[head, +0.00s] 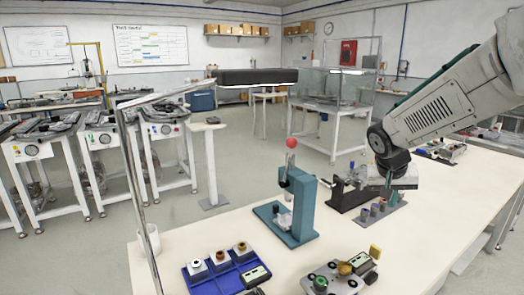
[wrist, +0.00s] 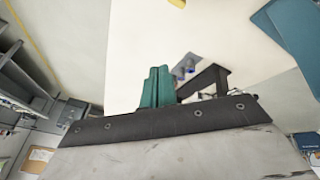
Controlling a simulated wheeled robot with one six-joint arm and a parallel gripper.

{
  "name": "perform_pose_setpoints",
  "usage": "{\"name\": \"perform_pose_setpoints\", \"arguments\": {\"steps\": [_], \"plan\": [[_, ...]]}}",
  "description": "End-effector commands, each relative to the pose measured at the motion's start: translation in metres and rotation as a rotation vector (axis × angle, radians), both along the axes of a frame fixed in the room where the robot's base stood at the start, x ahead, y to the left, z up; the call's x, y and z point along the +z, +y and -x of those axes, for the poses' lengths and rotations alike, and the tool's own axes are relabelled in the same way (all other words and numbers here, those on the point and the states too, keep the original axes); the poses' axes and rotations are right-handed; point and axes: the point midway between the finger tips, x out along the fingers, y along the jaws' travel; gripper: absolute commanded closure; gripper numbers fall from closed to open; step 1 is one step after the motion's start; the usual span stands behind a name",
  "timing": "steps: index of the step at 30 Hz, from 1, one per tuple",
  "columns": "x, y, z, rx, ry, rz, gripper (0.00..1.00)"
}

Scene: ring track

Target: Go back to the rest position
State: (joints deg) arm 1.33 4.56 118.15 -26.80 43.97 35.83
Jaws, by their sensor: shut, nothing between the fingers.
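My gripper shows in the wrist view (wrist: 157,84), its teal fingers together with nothing between them. In the head view the arm reaches in from the right. My gripper (head: 388,183) hangs there over the far right part of the workbench (head: 430,215), close to a grey plate with several dark cylinders (head: 374,209). How far above the plate it is, I cannot tell. In the wrist view the plate with blue-topped cylinders (wrist: 184,69) shows beyond the fingers.
A teal press with a red knob (head: 297,205) stands left of my gripper, with a dark fixture (head: 347,190) between. A blue tray (head: 226,273) and a grey fixture plate (head: 337,279) lie at the front. A lamp (head: 252,77) overhangs the left. Bare bench lies right of the plate.

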Motion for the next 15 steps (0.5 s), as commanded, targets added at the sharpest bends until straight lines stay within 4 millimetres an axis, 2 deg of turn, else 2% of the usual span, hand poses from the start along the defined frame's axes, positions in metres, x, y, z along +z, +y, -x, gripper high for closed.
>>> {"name": "perform_pose_setpoints", "arguments": {"steps": [1, 6, 12, 15], "plan": [[0.008, 0.004, 0.035, 0.034, 0.058, -0.008, 1.0], [0.018, 0.026, 0.144, 0.173, 0.25, -0.077, 1.0], [0.023, 0.055, 0.252, 0.312, 0.358, -0.197, 1.0], [0.023, 0.067, 0.292, 0.34, 0.357, -0.247, 1.0]]}}
